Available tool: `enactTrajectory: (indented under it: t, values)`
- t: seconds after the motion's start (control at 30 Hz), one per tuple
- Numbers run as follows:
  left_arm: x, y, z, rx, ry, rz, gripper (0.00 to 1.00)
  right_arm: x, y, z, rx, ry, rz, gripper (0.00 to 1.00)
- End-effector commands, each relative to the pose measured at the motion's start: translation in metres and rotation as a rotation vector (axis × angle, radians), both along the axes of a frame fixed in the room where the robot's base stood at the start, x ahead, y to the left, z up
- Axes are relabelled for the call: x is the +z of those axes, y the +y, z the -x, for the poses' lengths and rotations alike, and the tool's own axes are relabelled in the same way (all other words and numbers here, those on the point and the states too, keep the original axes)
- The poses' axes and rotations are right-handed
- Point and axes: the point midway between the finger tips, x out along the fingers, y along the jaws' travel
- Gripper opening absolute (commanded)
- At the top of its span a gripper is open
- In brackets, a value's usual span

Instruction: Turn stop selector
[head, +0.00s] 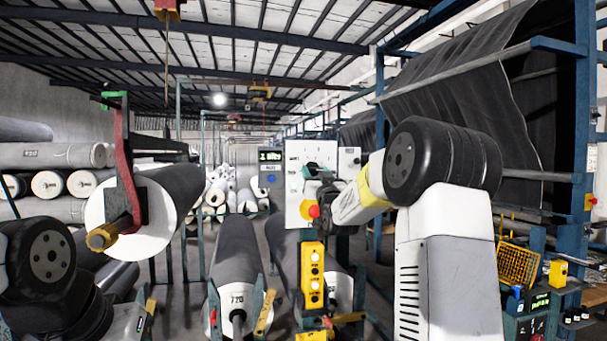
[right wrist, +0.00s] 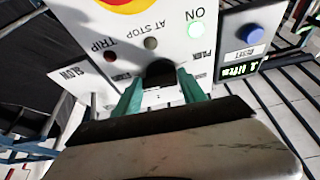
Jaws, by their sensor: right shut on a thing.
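The stop selector is a black knob (right wrist: 160,72) on a white control panel (head: 294,212), which shows upside down in the right wrist view. My right gripper (right wrist: 160,92) has its green fingers on both sides of the knob and is shut on it. In the head view my right gripper (head: 312,172) is at the panel's upper part, and the arm hides the knob there. A lit green ON lamp (right wrist: 195,32), a dull AT STOP lamp (right wrist: 150,43) and a dark red TRIP lamp (right wrist: 110,56) sit near the knob. My left gripper is out of view.
A red stop button on yellow (head: 313,211) is low on the panel. A yellow button box (head: 312,274) hangs below it. A large grey roll (head: 178,195) on a red arm is at the left. A blue frame with dark cloth (head: 455,105) stands at the right.

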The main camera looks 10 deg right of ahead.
Motion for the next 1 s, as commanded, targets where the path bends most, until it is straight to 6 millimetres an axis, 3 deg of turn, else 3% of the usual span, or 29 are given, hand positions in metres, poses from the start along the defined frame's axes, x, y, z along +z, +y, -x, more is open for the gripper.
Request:
enactTrajectory:
  t: [0.3,0.83,0.87,0.93,1.0]
  values:
    - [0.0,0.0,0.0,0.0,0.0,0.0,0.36,-0.0002,-0.0016,0.0003,-0.004,0.003,-0.113,0.08]
    - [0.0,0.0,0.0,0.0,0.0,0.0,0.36,-0.0007,-0.0022,0.0002,-0.005,0.005,-0.133,0.08]
    - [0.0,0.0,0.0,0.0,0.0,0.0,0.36,-0.0007,-0.0022,0.0002,-0.005,0.005,-0.133,0.54]
    - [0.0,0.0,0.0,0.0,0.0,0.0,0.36,-0.0006,-0.0018,0.0002,-0.004,0.005,-0.133,0.68]
    - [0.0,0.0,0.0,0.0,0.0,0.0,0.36,-0.0006,-0.0012,0.0002,-0.004,0.005,-0.132,0.69]
